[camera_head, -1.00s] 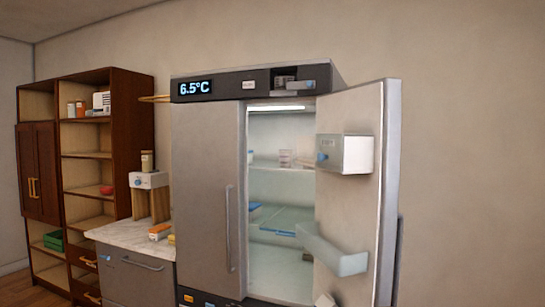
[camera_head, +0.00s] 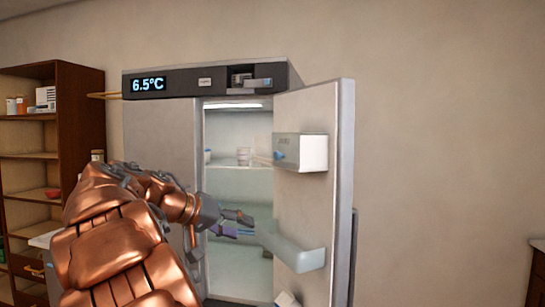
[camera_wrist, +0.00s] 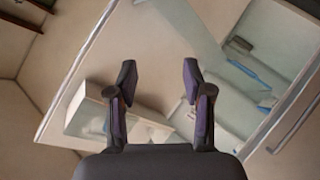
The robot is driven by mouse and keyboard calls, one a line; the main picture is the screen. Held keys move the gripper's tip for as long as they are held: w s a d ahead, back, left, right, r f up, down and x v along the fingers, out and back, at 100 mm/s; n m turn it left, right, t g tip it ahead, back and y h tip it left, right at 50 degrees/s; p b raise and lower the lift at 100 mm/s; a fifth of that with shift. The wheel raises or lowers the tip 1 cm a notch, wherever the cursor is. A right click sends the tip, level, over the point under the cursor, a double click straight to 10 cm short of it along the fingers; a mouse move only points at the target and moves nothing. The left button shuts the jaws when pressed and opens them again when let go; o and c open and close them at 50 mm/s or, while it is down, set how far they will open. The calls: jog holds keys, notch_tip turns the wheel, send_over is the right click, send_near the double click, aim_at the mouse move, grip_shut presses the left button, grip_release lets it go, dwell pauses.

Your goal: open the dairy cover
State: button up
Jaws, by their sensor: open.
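The dairy cover (camera_head: 292,147) is the pale front of a white box high on the inside of the open fridge door. It has a blue tab at its left and looks closed. My gripper (camera_head: 246,226) is in front of the fridge opening, below and left of the box and apart from it. In the wrist view my gripper (camera_wrist: 158,82) has its two fingers spread with nothing between them. White bin shapes show beyond the fingers there, but I cannot tell which is the dairy box.
The fridge door (camera_head: 341,205) stands open to the right, with a pale lower shelf bin (camera_head: 300,257). The left fridge door (camera_head: 158,135) is shut. A brown shelf unit (camera_head: 83,95) stands at the left. The wall right of the door is clear.

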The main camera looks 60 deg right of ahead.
jog(key=w+d+r+m+g+h, duration=0.3)
jog(key=d+r+m, duration=0.25)
jog(key=r, duration=0.55)
jog(key=m+g, duration=0.2)
jog(key=m, duration=0.4)
send_near(275, 155)
jog(key=x, duration=0.2)
jog(key=shift+n+h, duration=0.25)
jog(key=shift+h, duration=0.05)
jog(key=p+x, duration=0.1)
jog(key=x, duration=0.4)
jog(key=shift+s+d, duration=0.25)
jog(key=shift+s, duration=0.1)
jog(key=shift+s+d+f+p, duration=0.2)
jog(key=shift+s+d+p, duration=0.15)
jog(key=shift+d, duration=0.3)
grip_shut()
